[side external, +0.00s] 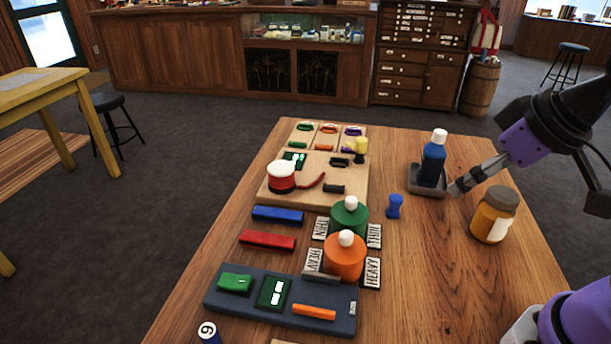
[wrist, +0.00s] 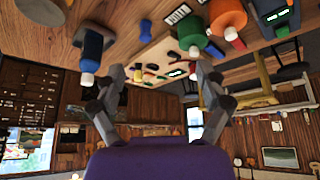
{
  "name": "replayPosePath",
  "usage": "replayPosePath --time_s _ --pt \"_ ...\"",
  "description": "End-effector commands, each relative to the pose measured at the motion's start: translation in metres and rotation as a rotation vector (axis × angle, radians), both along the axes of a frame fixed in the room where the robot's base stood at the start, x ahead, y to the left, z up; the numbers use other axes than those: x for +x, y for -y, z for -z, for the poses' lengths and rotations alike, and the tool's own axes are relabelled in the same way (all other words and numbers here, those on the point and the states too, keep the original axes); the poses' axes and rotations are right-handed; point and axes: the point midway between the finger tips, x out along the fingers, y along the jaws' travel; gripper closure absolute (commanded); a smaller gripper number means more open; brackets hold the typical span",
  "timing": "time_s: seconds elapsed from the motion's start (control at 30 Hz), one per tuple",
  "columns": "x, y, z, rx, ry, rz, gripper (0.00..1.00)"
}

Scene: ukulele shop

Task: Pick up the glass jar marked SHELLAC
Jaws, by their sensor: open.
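An amber glass jar (side external: 484,223) with a brown lid and a pale label stands upright on the wooden table at the right. The label's writing cannot be read from here. My gripper (side external: 457,187) is to the jar's upper left in the side view, beside a dark blue bottle (side external: 433,164), and apart from the jar. In the wrist view, my gripper (wrist: 157,72) has its two grey fingers spread with nothing held between them. A brownish round shape at that view's top left edge may be the jar, partly cut off.
The blue bottle stands in a grey tray (side external: 414,182). A small blue object (side external: 394,206) lies left of the jar. Bare wood surrounds the jar's left and front.

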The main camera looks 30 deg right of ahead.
Motion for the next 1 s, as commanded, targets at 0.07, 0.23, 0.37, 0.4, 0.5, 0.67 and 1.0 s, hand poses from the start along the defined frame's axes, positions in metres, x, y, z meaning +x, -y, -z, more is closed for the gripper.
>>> replayPosePath --time_s 0.07,0.23,0.37,0.4,0.5,0.67,1.0 --pt "0.000 0.000 0.000 0.000 0.000 0.000 0.16" --pt "0.000 0.000 0.000 0.000 0.000 0.000 0.16" --pt "0.000 0.000 0.000 0.000 0.000 0.000 0.00" --pt "0.000 0.000 0.000 0.000 0.000 0.000 0.00" --pt "0.000 0.000 0.000 0.000 0.000 0.000 0.00" --pt "0.000 0.000 0.000 0.000 0.000 0.000 0.00" --pt "0.010 0.083 0.013 -0.053 -0.289 0.083 0.00"
